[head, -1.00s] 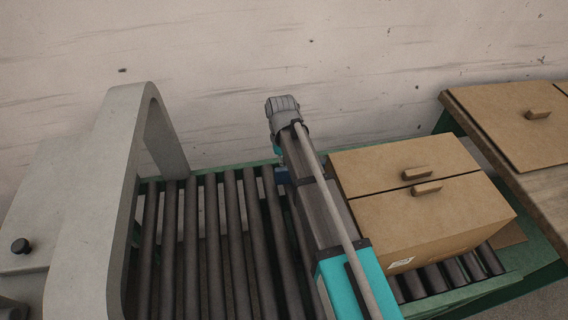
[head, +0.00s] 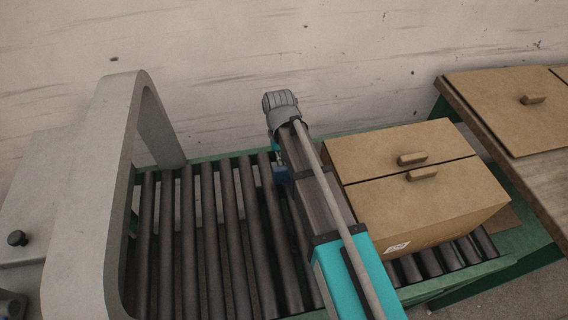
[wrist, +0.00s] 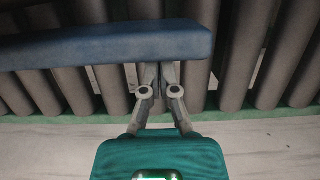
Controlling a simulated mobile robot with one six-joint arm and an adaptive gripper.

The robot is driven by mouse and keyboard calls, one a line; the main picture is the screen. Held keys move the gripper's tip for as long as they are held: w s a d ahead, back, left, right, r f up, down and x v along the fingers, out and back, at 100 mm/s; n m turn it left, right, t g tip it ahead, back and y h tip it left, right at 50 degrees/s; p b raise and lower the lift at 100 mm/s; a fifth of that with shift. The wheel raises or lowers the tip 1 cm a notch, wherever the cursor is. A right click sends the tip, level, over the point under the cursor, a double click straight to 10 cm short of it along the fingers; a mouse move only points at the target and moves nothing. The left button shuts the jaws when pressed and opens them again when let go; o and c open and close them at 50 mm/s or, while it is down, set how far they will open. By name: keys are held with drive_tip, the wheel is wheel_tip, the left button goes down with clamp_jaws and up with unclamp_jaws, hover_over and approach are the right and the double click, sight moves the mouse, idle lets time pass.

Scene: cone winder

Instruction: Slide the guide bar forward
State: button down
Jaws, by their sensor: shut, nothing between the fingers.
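The guide bar is a long blue bar (wrist: 100,48) lying across the upper part of the wrist view, above the dark rollers. Its right end is rounded. In the head view only a small blue part (head: 282,174) shows beside my arm, which hides the rest. My gripper (wrist: 158,82) is shut and empty, and its fingers meet the bar's near edge close to the right end. The fingertips are hidden at the bar, so I cannot tell whether they touch it. In the head view my gripper is mostly hidden by my arm.
A roller conveyor (head: 211,230) with a green frame runs across the view. A closed cardboard box (head: 425,205) with two small handles stands on it, right of my arm. A grey arch (head: 90,190) spans the left end. Another box (head: 500,100) lies on a wooden board at right.

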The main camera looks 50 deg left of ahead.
drive_tip(key=a, duration=0.1)
drive_tip(key=w+a, duration=0.1)
drive_tip(key=a, duration=0.1)
drive_tip(key=shift+w+r+p, duration=0.2)
drive_tip(key=shift+r+p, duration=0.2)
drive_tip(key=shift+p+v, duration=0.75)
drive_tip(key=p+v, duration=0.7)
drive_tip(key=shift+r, duration=0.3)
